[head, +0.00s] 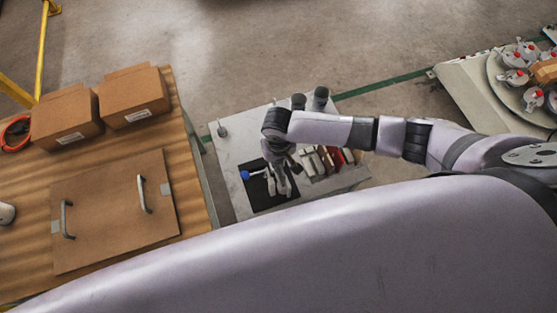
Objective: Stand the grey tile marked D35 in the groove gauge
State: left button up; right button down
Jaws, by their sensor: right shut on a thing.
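My right gripper (281,186) points down over a black mat (262,201) on the small grey table. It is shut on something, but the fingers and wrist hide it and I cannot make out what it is. A row of several tiles (322,161), grey, pale and reddish, stands just right of the gripper. No D35 marking is readable at this size. I cannot pick out the groove gauge with certainty. My left gripper is not in view.
A blue-ended item (246,175) lies at the mat's left. Dark cylinders (320,97) stand at the grey table's (234,149) back edge. A wooden bench (190,190) with cartons (133,95) and a handled board (110,215) is left. A round fixture (507,90) is far right.

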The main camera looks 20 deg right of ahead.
jog(key=shift+f, duration=0.15)
jog(key=shift+f+b, duration=0.55)
jog(key=shift+f, duration=0.7)
jog(key=c, duration=1.7)
grip_release()
jog(key=shift+o, duration=0.2)
notch_tip(320, 180, up, 12)
